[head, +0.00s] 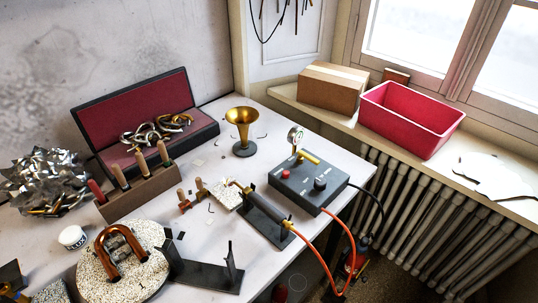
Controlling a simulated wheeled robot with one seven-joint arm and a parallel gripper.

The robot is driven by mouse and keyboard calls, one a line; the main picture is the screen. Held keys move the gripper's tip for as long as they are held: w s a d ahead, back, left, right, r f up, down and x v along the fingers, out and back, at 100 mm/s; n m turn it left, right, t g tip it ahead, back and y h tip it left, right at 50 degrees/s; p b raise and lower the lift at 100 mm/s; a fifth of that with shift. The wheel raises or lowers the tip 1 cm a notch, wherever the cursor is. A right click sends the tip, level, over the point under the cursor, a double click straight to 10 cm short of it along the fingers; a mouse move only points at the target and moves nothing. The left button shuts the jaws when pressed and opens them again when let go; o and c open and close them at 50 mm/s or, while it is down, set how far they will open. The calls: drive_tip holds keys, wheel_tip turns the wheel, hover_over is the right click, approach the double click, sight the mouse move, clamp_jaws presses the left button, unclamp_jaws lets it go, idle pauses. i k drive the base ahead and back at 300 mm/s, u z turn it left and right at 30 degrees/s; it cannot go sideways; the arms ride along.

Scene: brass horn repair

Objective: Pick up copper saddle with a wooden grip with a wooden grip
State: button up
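Two small pieces with upright wooden grips stand close together on the white table, left of a speckled square pad. The nearer one (183,202) has a reddish-brown copper-coloured foot under its grip. The other one (200,190) stands just behind and to the right. They are small here, so I cannot tell the exact shape of their feet or which is the saddle. Nothing covers them from above. My gripper is not in view.
A wooden rack (143,193) with several handled tools stands left of the grips. A round speckled plate (150,285) with bent copper tubes, a black bracket (205,272), a torch on its stand (265,222), a grey control box (307,187) and a brass horn bell (241,130) surround them.

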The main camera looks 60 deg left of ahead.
sight(185, 203)
drive_tip(key=i, duration=0.6)
drive_tip(key=u, duration=3.4)
drive_tip(key=i, duration=0.5)
drive_tip(key=z, duration=0.05)
